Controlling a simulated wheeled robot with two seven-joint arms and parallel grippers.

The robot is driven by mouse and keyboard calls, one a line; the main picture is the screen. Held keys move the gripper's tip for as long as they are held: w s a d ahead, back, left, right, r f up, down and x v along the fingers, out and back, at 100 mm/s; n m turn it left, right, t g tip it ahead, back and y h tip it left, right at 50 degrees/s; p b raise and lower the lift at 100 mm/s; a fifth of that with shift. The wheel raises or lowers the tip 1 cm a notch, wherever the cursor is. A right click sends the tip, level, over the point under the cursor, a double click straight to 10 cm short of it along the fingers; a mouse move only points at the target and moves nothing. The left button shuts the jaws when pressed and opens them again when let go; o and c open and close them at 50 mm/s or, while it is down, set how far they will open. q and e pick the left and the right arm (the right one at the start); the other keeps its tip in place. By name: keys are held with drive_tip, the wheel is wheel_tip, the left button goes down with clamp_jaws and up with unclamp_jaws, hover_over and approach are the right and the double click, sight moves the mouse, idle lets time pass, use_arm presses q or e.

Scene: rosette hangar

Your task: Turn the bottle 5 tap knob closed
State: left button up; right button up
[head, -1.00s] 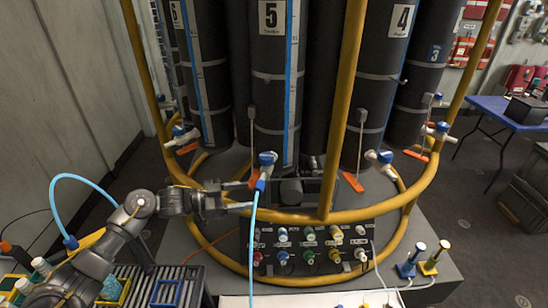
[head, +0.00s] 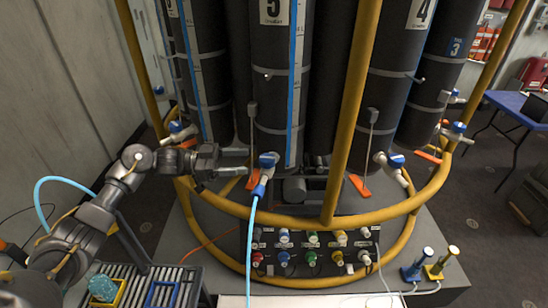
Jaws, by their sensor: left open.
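Bottle 5 (head: 270,95) is a tall dark grey cylinder with a white label at the top, left of the picture's middle. Its tap has a blue knob (head: 268,160) low on its front, and a blue hose runs down from the tap. My left gripper (head: 247,161) reaches in from the left, level with the knob. Its two fingers are apart, with their tips just left of the knob. I cannot tell whether they touch it. My right gripper is out of view.
A yellow ring rail (head: 300,219) and an upright yellow post (head: 352,110) surround the bottles. Bottle 4 (head: 392,95) stands right with its own blue tap knob (head: 396,160). Below is a panel of coloured connectors (head: 311,250). A blue table (head: 510,107) stands far right.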

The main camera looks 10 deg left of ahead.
sight(269, 158)
use_arm(q)
drive_tip(key=p+x, duration=0.3)
drive_tip(key=x, duration=0.5)
drive_tip(key=shift+w+d+r, duration=0.1)
drive_tip(key=shift+w+d, duration=0.05)
drive_tip(key=shift+d, duration=0.15)
drive_tip(key=shift+w+d, duration=0.15)
drive_tip(key=shift+d, duration=0.4)
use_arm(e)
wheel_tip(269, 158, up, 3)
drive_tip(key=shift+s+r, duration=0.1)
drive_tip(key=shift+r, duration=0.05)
